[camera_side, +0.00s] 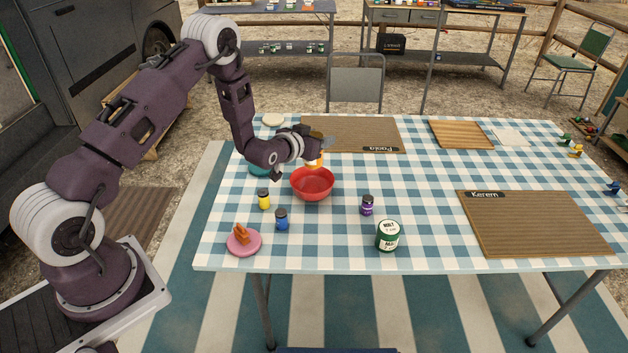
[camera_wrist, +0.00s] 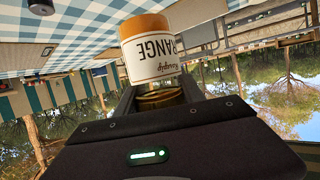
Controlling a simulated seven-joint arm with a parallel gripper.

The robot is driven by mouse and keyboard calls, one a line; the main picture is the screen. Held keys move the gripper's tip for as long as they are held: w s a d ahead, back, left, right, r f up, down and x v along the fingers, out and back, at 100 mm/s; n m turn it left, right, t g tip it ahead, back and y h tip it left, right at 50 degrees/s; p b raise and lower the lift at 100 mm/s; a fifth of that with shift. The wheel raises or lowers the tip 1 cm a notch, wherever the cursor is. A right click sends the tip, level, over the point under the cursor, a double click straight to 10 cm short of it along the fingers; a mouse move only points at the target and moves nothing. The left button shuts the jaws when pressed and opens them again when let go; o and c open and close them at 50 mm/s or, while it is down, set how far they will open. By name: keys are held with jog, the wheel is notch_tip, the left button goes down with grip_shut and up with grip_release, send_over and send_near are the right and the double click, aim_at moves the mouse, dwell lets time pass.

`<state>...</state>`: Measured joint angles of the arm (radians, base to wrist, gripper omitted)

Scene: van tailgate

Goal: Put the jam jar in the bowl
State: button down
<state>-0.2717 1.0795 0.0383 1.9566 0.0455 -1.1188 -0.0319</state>
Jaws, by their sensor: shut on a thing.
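A jar with an orange band and a white label reading "RANGE" (camera_wrist: 152,48) is held in my gripper (camera_wrist: 160,92). The label appears upside down in the wrist view. In the side view, only a small orange part of the jar (camera_side: 316,160) shows below my gripper (camera_side: 318,147). The gripper is shut on it. The jar is just above the far rim of the red bowl (camera_side: 312,186); whether they touch cannot be told. The bowl stands on the checked tablecloth, and the inside that shows looks empty.
A yellow jar (camera_side: 264,199), a blue jar (camera_side: 282,220), a purple jar (camera_side: 367,205) and a green-white tin (camera_side: 388,236) stand near the bowl. A pink dish (camera_side: 244,242) holds an orange item. A teal bowl (camera_side: 258,170) is partly hidden. Mats lie behind and right.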

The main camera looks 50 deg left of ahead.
aim_at(317, 168)
jog(key=f, duration=0.6)
jog(key=a+f, duration=0.1)
jog(key=f, duration=0.2)
jog(key=shift+w+f, duration=0.15)
jog(key=shift+f, duration=0.2)
jog(key=shift+f, duration=0.5)
jog(key=c, duration=0.7)
grip_release()
jog(key=shift+f, duration=0.1)
